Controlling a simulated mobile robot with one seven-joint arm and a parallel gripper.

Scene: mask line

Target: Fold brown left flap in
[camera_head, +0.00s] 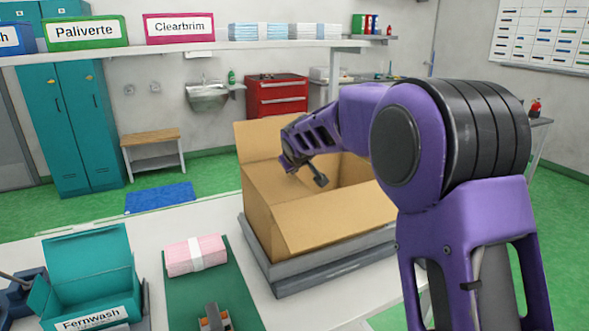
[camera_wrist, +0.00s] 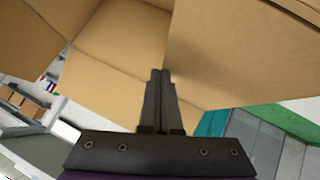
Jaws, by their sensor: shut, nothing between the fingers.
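The brown cardboard box (camera_head: 258,205) stands open on grey slabs on the table, its inside partly in view. One flap (camera_head: 260,140) stands up at its far left side. Another flap (camera_head: 335,217) slants outward along the near side. My gripper (camera_head: 321,181) is over the box opening, between these flaps, shut and empty. In the wrist view my gripper (camera_wrist: 160,75) points at brown cardboard panels (camera_wrist: 235,55); I cannot tell whether the fingertips touch them. My arm hides the right side of the box and any flap there.
A teal Fernwash box (camera_head: 85,275) stands open at the left. A pink banded bundle (camera_head: 195,255) lies on a green mat (camera_head: 238,300) beside the brown box. A shelf (camera_head: 190,50) with coloured bins runs behind. Bare table lies between mat and brown box.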

